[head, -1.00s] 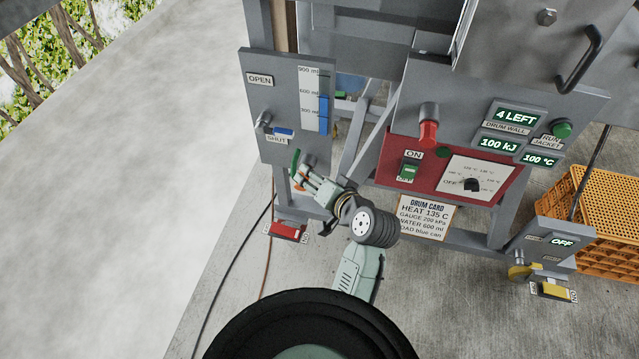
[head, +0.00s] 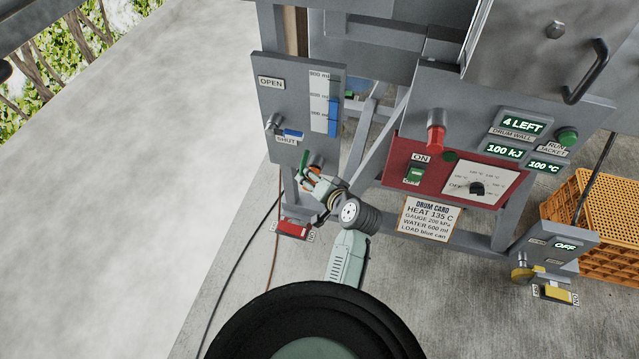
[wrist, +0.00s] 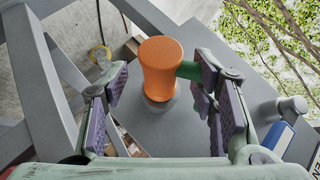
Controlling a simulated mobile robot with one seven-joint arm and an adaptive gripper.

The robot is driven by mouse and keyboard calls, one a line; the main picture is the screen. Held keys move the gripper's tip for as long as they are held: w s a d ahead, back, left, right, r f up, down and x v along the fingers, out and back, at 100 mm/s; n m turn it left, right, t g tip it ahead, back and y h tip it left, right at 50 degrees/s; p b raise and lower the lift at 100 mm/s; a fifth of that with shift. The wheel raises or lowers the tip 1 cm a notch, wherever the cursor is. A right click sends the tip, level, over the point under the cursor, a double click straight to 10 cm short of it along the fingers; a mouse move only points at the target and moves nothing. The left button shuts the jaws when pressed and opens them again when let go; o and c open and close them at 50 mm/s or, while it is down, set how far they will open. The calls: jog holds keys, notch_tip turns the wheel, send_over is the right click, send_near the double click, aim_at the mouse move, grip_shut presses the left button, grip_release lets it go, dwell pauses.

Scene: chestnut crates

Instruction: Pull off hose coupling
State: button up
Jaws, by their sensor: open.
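The orange hose coupling (wrist: 160,68) sits on a round grey fitting (wrist: 155,104) on the grey panel, with a green piece (wrist: 190,70) at its right side in the wrist view. My gripper (wrist: 160,88) is open, with one purple-padded finger on each side of the coupling. A clear gap shows at the left; at the right the finger overlaps the green piece, and I cannot tell whether they touch. In the head view my gripper (head: 312,174) is at the lower part of the grey panel (head: 268,105), mostly covering the coupling.
A lever with a blue handle (head: 293,134) is just above my gripper, beside the SHUT label. A red pedal-like block (head: 295,229) is below. Diagonal frame struts (head: 375,135) stand close at the right. The floor at left (head: 130,200) is open.

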jog(key=shift+w, duration=0.15)
jog(key=shift+c, duration=0.2)
grip_shut()
dwell(1.0)
jog(key=shift+s+a, duration=0.25)
jog(key=shift+s, duration=0.35)
dwell(0.5)
jog(key=c, duration=0.6)
grip_release()
jog(key=shift+c, duration=0.2)
grip_shut()
